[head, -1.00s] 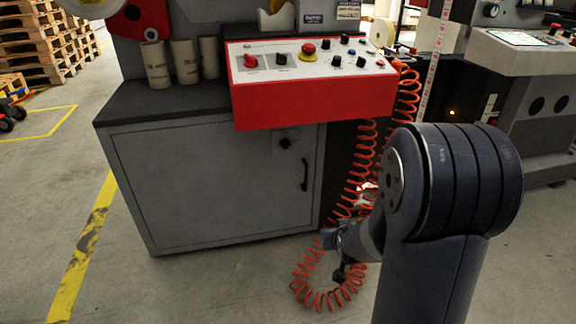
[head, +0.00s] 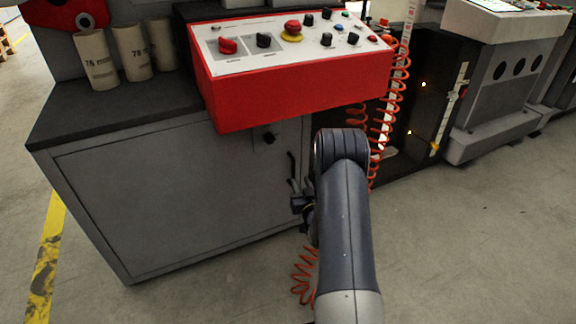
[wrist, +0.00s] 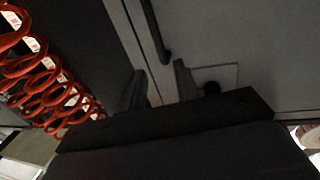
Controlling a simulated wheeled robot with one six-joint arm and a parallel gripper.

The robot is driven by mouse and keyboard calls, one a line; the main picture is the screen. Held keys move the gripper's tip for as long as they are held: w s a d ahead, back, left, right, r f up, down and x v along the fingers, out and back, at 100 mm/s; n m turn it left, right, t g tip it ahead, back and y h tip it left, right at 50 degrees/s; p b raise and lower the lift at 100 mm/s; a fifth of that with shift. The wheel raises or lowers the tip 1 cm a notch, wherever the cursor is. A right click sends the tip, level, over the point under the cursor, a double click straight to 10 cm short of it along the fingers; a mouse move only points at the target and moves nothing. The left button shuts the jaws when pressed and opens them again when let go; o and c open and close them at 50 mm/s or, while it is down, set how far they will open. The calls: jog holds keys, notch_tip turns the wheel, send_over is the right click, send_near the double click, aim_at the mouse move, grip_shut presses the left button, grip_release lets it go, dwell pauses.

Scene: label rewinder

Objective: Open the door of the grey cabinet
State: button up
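The grey cabinet (head: 75,195) has a flat grey door (head: 190,195) on its front, and the door is closed. A black vertical bar handle (head: 292,168) sits near the door's right edge, below a black round knob (head: 269,137). My gripper (head: 302,204) is at the lower part of the handle, partly hidden by my arm. In the wrist view the two fingers of my gripper (wrist: 161,72) stand apart with nothing visibly clamped. The handle (wrist: 154,30) runs down towards the gap between them. I cannot tell whether they touch it.
A red control box (head: 295,92) with knobs overhangs the cabinet top. Red coiled cables (head: 385,135) hang just right of the door, near my arm. Cardboard tubes (head: 97,60) stand on the cabinet top. The floor (head: 470,235) at the right is clear.

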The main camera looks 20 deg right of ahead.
aim_at(294, 167)
jog(key=w+b, duration=0.1)
jog(key=w, duration=0.2)
jog(key=w+d+b, duration=0.1)
jog(key=w, duration=0.2)
jog(key=w+b, duration=0.1)
jog(key=w, duration=0.2)
jog(key=shift+w+d, duration=0.25)
jog(key=shift+w, duration=0.15)
grip_shut()
